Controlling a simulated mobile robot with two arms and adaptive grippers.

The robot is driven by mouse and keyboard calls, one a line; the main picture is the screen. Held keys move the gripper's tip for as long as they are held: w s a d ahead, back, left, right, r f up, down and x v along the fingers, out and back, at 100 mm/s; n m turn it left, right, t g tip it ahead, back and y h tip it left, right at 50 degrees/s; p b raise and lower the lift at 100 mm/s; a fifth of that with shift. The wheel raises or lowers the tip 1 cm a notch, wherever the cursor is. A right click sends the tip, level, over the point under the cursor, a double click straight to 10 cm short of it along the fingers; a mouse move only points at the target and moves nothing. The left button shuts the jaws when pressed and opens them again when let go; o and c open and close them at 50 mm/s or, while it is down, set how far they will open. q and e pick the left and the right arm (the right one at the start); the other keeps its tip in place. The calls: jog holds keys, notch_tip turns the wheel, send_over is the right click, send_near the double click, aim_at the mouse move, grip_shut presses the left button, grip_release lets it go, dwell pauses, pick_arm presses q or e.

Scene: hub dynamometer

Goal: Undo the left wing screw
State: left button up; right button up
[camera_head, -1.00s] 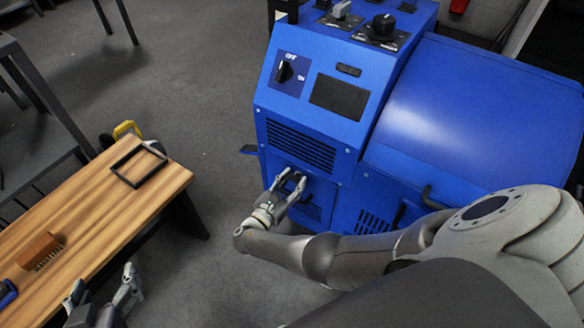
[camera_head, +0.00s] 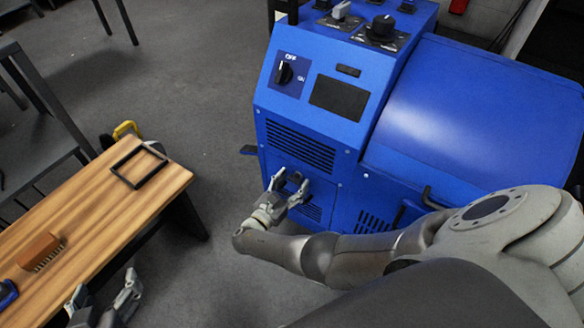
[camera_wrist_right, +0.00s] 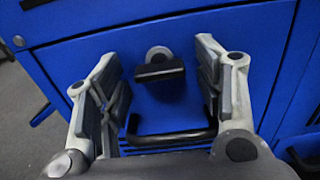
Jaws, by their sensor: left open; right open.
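The wing screw (camera_wrist_right: 160,70) shows in the right wrist view as a dark wing in front of a round silver-grey collar, set in a blue panel (camera_wrist_right: 150,112). Its wing lies roughly level. My right gripper (camera_wrist_right: 158,78) is open, with one finger on each side of the wing and a gap to both. In the head view my right gripper (camera_head: 291,183) is at the lower front of the blue machine (camera_head: 325,142), and the screw is small and partly hidden there. My left gripper (camera_head: 104,290) is open and empty at the bottom left, beside the bench.
A black bar handle (camera_wrist_right: 170,137) sits below the screw. A wooden bench (camera_head: 110,215) at left holds a black frame (camera_head: 138,166) and a brush (camera_head: 40,250). Grey floor between bench and machine is clear. The OFF/ON knob (camera_head: 286,73) is higher on the machine.

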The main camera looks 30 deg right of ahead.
jog(key=v, duration=0.7)
jog(key=shift+a, duration=0.3)
jog(key=shift+s, duration=0.1)
